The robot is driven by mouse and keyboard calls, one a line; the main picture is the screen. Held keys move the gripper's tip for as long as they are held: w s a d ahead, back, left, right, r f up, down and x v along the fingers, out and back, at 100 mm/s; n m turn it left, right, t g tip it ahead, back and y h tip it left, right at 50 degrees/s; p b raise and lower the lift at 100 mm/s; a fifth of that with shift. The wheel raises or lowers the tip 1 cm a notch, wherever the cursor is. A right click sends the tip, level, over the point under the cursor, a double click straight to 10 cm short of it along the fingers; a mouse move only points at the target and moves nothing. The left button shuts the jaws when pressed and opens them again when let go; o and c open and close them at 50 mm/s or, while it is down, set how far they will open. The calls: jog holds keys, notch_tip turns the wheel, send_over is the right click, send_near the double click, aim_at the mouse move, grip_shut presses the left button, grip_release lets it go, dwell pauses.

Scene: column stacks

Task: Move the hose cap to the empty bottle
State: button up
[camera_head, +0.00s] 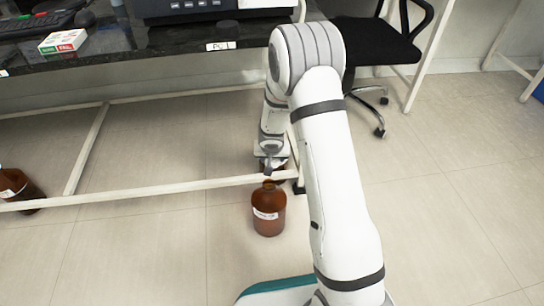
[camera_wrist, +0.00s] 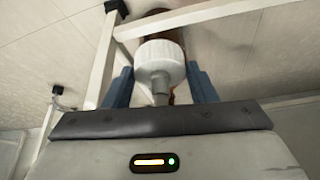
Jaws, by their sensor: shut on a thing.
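The hose cap (camera_wrist: 160,59) is white and ribbed with a grey spout, and shows between my two blue fingers in the wrist view. My gripper (camera_wrist: 161,84) is shut on it. A brown bottle (camera_wrist: 152,27) shows partly behind the cap; I cannot tell whether they touch. In the head view my gripper (camera_head: 270,165) is low by the white table bar, just behind and above a brown labelled bottle (camera_head: 268,214) standing on the floor. Another brown bottle (camera_head: 17,190) stands at the far left behind the bar. Whether the bottles are empty cannot be told.
A white frame bar (camera_head: 150,192) crosses low beside my gripper, under a dark bench (camera_head: 190,40) holding a device and a small box (camera_head: 62,41). A black chair (camera_head: 375,40) stands at the back right. The floor at front left is clear.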

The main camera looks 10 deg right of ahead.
dwell(0.4)
jog(key=shift+w+d+r, duration=0.1)
jog(key=shift+d+r, duration=0.05)
jog(key=shift+r, duration=0.35)
jog(key=s+d+r+m+p, duration=0.1)
jog(key=s+d+r, duration=0.1)
jog(key=r, duration=0.8)
jog(key=s+d+r+p, duration=0.1)
jog(key=d+r+p, duration=0.1)
jog(key=r, duration=0.8)
jog(key=s+f+n+y+p, duration=0.1)
jog(key=s+f+n, duration=0.25)
jog(key=s, duration=0.25)
notch_tip(320, 180, up, 26)
jog(key=s+p, duration=0.1)
jog(key=p, duration=3.5)
jog(key=shift+s+a+p, duration=0.3)
jog(key=shift+s, duration=0.1)
